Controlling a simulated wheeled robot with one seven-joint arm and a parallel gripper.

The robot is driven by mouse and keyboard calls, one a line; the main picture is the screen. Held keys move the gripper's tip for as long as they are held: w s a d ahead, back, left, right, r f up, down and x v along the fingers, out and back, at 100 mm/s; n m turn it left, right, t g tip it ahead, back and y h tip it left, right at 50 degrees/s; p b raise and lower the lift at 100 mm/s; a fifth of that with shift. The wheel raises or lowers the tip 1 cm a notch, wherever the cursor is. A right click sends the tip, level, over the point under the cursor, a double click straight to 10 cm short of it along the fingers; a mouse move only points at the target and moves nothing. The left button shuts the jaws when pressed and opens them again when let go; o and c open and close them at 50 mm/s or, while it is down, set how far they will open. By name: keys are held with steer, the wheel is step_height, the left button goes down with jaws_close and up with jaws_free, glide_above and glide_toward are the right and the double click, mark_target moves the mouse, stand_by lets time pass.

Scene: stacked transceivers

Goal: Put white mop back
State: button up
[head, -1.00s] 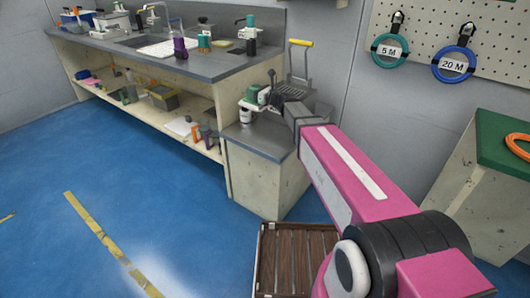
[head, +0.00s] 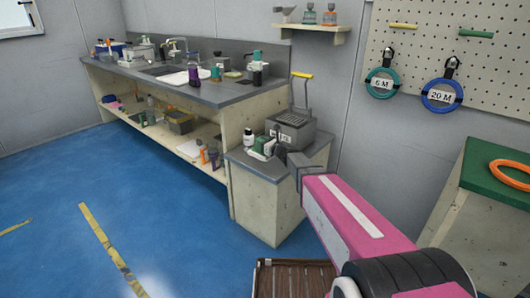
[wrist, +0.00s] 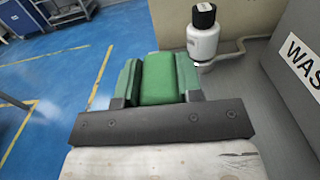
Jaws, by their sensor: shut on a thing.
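No white mop can be made out in either view. My gripper (wrist: 157,82) is shut on a green block-like thing (wrist: 158,90) between its two pads in the wrist view. In the head view my gripper (head: 281,148) is small and dark, over the low grey-topped cabinet (head: 275,168). A green and white thing (head: 263,145) shows beside it; I cannot tell if this is what I hold. A white bottle with a black cap (head: 248,138) stands on the cabinet, and it also shows just beyond my gripper in the wrist view (wrist: 202,38).
Left is a long sink counter (head: 215,95) with bottles. A wall shelf (head: 308,27) and pegboard (head: 415,80) with rings are behind. A brown slatted crate (head: 297,278) is below.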

steer(key=shift+w+d+f, duration=0.8)
steer(key=shift+w+d, duration=0.05)
steer(key=shift+d, duration=0.2)
steer(key=shift+f, duration=2)
steer(key=shift+f, duration=0.1)
steer(key=o, duration=1)
